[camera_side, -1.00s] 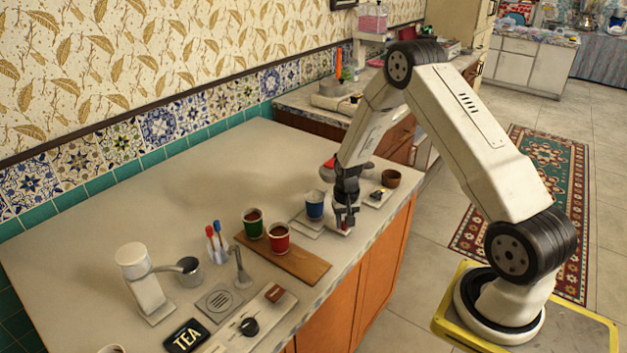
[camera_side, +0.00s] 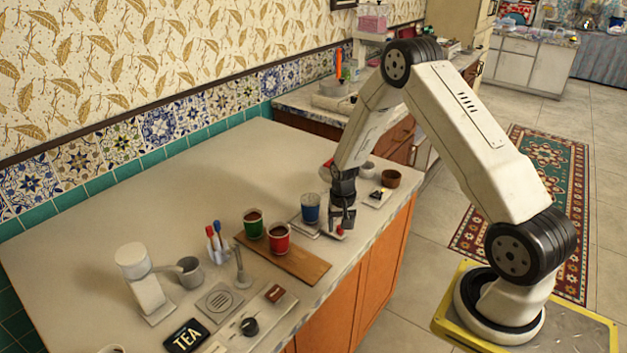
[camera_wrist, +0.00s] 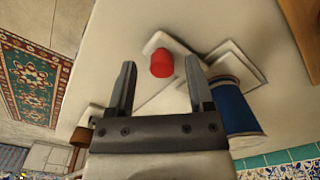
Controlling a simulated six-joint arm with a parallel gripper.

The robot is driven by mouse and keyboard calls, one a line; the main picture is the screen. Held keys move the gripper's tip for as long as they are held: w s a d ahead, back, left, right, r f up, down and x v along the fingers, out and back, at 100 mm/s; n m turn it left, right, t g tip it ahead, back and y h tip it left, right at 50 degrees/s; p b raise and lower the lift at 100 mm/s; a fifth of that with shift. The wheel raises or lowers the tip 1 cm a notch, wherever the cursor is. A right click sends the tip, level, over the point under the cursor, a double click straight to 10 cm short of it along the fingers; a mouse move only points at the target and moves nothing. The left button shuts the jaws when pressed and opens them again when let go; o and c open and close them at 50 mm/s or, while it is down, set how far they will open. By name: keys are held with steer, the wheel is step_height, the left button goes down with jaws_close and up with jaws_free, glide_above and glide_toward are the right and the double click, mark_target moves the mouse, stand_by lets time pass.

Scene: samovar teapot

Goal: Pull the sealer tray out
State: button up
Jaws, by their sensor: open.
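A small white tray with a red knob (camera_side: 340,231) lies near the counter's front edge; the red knob (camera_wrist: 162,64) also shows in the wrist view, on a white rounded end. A blue cup (camera_side: 310,208) stands beside it on a pale square plate (camera_side: 299,223); the blue cup (camera_wrist: 237,108) is right of the fingers in the wrist view. My gripper (camera_side: 342,218) is open just above the knob. In the wrist view the knob appears between the open fingertips of my gripper (camera_wrist: 162,62). Whether the fingers touch it, I cannot tell.
Red (camera_side: 279,237) and green (camera_side: 253,223) cups stand on a wooden board (camera_side: 300,262) to the left. A small tray (camera_side: 376,197) and a brown bowl (camera_side: 390,178) stand to the right. The counter behind is largely clear.

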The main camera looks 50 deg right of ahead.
steer(key=shift+r, duration=3.8)
steer(key=shift+a+r, duration=0.2)
steer(key=s+a+r+n+t, duration=0.1)
steer(key=s+a+r+n, duration=0.3)
steer(key=a, duration=0.5)
steer(key=s+a+r+n+t, duration=0.1)
steer(key=s+a+r+n, duration=0.4)
steer(key=s+a, duration=0.3)
steer(key=shift+a+r+t, duration=0.3)
steer(key=shift+a+r, duration=0.15)
steer(key=shift+r, duration=0.1)
